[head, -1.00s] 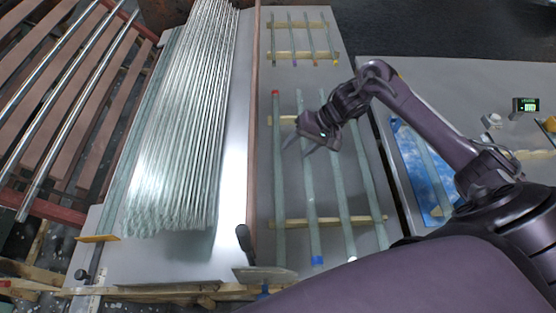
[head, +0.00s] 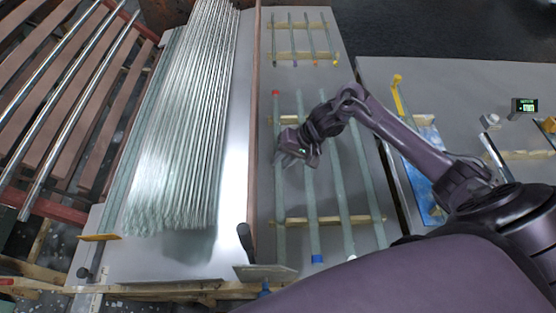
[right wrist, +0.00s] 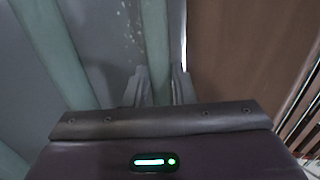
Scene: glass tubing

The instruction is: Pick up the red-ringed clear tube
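The red-ringed clear tube (head: 280,220) is the leftmost of several long pale green tubes lying across wooden strips in the head view. Its red ring is at the far end. My right gripper (head: 283,158) is over the middle of this tube. In the right wrist view, a tube (right wrist: 155,45) runs between the two fingers of the right gripper (right wrist: 160,88). The fingers are apart, one on each side of it, with a gap at the right finger. The red ring is outside the wrist view. My left gripper is not in view.
Neighbouring tubes lie close to the right, one with a blue ring (head: 317,259). A brown ledge (head: 253,130) runs along the left, with a large bundle of tubes (head: 190,110) beyond it. Shorter tubes lie at the back.

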